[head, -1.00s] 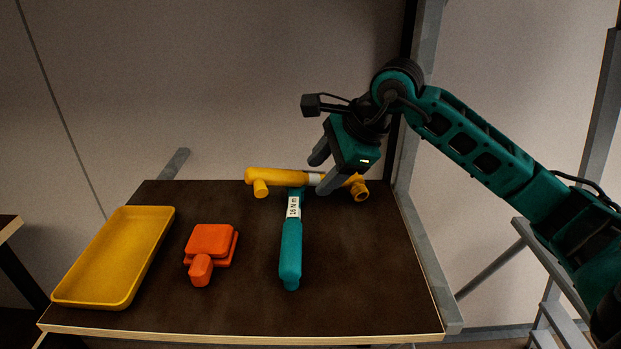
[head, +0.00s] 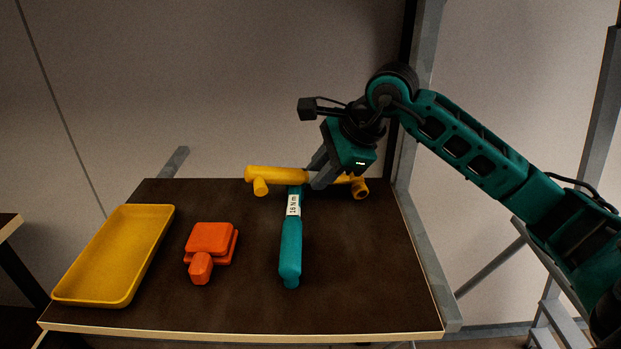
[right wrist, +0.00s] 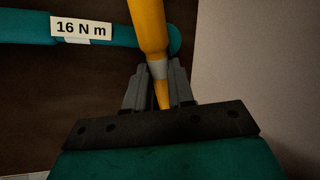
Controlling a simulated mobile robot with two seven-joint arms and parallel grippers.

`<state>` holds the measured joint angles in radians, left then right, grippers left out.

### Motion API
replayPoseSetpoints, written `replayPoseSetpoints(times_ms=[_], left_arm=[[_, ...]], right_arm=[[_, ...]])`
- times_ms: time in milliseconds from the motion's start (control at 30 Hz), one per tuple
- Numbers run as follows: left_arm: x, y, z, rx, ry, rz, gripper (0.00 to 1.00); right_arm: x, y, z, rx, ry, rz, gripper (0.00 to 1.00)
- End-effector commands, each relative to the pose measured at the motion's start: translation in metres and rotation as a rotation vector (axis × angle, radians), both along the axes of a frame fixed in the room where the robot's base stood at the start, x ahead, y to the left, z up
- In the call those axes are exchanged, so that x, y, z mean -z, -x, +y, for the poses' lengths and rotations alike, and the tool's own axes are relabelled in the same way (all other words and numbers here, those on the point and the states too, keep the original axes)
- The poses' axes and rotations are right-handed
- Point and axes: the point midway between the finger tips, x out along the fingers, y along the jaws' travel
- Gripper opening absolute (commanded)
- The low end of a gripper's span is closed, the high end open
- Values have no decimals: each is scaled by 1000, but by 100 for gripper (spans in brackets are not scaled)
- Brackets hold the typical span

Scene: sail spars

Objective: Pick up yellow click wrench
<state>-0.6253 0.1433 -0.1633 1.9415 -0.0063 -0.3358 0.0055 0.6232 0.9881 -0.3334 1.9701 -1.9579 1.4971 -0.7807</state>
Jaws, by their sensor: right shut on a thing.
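The yellow click wrench (head: 277,174) lies crosswise near the back of the dark table, beside the far end of a teal wrench (head: 291,245). My right gripper (head: 314,177) reaches down from the right and is shut on the yellow wrench around its middle, hiding part of it in the head view. In the right wrist view the yellow wrench (right wrist: 148,28) runs between the two fingers (right wrist: 158,85), with a pale band near the fingertips. The teal wrench (right wrist: 30,28) shows there with a "16 N m" label. My left gripper is not in view.
A yellow tray (head: 68,290) stands at the table's left side, and looks empty. An orange block-shaped object (head: 210,240) lies between the tray and the teal wrench. A grey post (head: 413,130) rises behind the table's right edge. The table's front right is clear.

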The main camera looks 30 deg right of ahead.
Motion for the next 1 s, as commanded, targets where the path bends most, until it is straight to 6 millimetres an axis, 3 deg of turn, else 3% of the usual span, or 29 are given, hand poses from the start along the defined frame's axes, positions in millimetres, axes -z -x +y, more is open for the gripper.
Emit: replayPoseSetpoints(times_ms=[367, 567, 767, 1000], left_arm=[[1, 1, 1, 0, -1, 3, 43], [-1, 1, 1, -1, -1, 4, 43], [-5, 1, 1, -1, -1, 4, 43], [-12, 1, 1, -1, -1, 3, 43]], right_arm=[[-3, 0, 0, 1, 0, -4, 0], [-16, -1, 0, 1, 0, -6, 0], [-52, -1, -1, 1, -1, -9, 0], [-109, -1, 0, 0, -2, -9, 0]])
